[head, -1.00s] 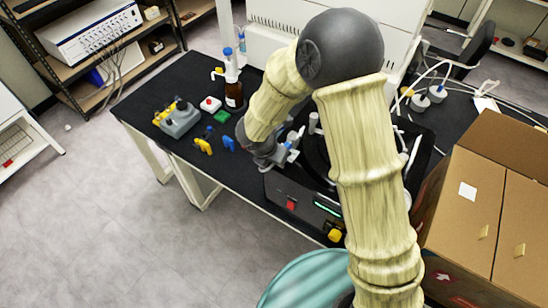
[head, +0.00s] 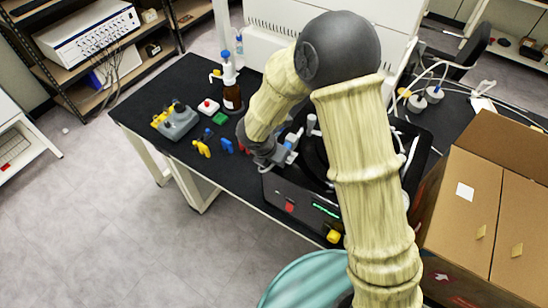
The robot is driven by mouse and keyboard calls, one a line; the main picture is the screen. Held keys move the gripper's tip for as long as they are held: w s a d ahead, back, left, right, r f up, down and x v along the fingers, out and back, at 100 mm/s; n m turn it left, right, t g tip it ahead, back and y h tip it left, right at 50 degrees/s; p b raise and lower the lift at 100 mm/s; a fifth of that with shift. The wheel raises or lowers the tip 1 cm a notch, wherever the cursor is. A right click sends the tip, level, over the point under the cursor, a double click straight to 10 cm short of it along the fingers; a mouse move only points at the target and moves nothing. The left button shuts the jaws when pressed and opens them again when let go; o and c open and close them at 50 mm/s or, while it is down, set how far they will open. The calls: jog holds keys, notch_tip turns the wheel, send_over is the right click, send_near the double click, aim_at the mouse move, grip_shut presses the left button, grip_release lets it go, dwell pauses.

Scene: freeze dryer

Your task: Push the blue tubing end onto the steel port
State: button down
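My gripper (head: 284,158) is at the left front of the black freeze dryer (head: 290,196), just above its top edge. A small blue piece, perhaps the blue tubing end (head: 289,144), shows at the gripper's fingers. It is too small to tell whether the fingers are closed on it. A pale upright port (head: 311,122) stands on the dryer's top, right of the gripper. I cannot tell whether it is the steel port. My own arm covers much of the dryer's top and right side.
On the black table to the left are a grey tool holder (head: 178,122), a brown bottle (head: 232,92), a red button (head: 208,106) and blue and yellow clips (head: 202,148).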

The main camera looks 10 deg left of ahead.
jog(key=shift+w+d, duration=0.15)
jog(key=shift+w, duration=0.05)
jog(key=c, duration=1.2)
grip_release()
jog(key=b+v, duration=0.1)
jog(key=v, duration=1.6)
jog(key=shift+r, duration=0.2)
